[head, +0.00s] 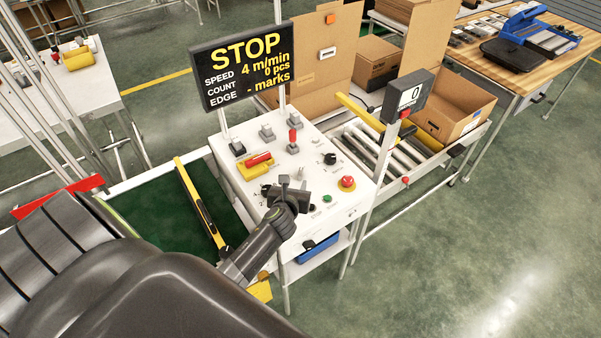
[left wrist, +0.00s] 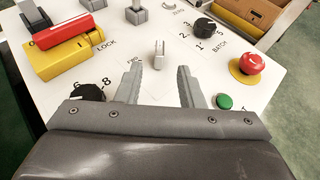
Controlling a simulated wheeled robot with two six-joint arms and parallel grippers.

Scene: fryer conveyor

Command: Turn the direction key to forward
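The direction key (left wrist: 159,54) is a small light-grey upright tab on the white control panel (head: 240,150). In the left wrist view it stands just beyond and between my left gripper's fingertips, with panel lettering beside it, partly hidden by a finger. My left gripper (head: 293,185) is over the panel's near half; in the left wrist view its fingers (left wrist: 160,70) are spread with a clear gap and nothing between them. I cannot tell their height above the panel. In the head view the key is hard to make out near the gripper. My right gripper is not in view.
Near the key are a green button (left wrist: 224,102), a red mushroom button (left wrist: 252,63), a black batch knob (left wrist: 204,28), a dial (left wrist: 88,92) and a red-yellow lock switch (left wrist: 75,45). The display (head: 243,66) reads STOP. A green belt (head: 175,215) runs left.

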